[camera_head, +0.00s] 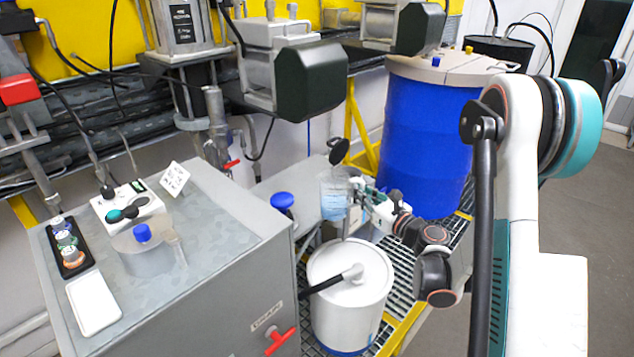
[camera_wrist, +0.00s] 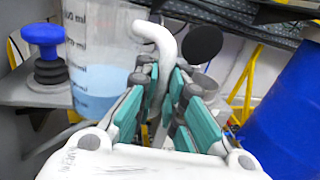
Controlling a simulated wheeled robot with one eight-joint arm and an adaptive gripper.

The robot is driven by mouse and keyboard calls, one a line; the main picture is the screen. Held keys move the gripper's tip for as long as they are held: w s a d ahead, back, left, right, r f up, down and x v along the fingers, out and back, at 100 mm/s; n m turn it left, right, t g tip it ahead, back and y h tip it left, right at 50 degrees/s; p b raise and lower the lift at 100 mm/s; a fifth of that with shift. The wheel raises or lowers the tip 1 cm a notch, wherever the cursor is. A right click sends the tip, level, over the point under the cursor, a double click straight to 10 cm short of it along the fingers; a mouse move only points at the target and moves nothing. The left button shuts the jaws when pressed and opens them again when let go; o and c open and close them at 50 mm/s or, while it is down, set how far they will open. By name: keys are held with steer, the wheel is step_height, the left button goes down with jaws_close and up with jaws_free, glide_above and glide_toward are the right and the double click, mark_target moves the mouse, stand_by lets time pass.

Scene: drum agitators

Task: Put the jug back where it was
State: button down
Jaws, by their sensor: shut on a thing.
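The jug (camera_head: 334,198) is a clear graduated vessel with blue liquid in its lower part. It looks upright, in mid-picture, left of the blue drum. In the wrist view the jug (camera_wrist: 97,55) is at the upper left, with volume marks on its wall and a pale curved handle (camera_wrist: 160,45). My gripper (camera_head: 362,192) is at the jug's right side. In the wrist view its teal-padded fingers (camera_wrist: 158,80) are closed around the handle. The jug's base is hard to make out, so I cannot tell whether it touches anything below.
A white lidded bucket (camera_head: 345,320) stands below the jug. The blue drum (camera_head: 425,140) is close right. A blue-topped knob (camera_head: 282,201) is left.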

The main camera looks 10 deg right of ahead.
steer(key=shift+f+b+x, duration=0.55)
steer(key=shift+b+x, duration=0.1)
steer(key=shift+x, duration=1.8)
steer(key=shift+f+b+x, duration=0.6)
steer(key=shift+b+x, duration=0.05)
steer(key=shift+x, duration=1.8)
steer(key=shift+f+b+x, duration=0.55)
steer(key=shift+b+x, duration=0.1)
steer(key=shift+x, duration=1.8)
steer(key=shift+f, duration=0.1)
steer(key=c, duration=1.7)
jaws_free()
steer(key=shift+s+d, duration=0.15)
steer(key=shift+s, duration=0.1)
steer(key=shift+p+v, duration=0.7)
steer(key=shift+v, duration=5.05)
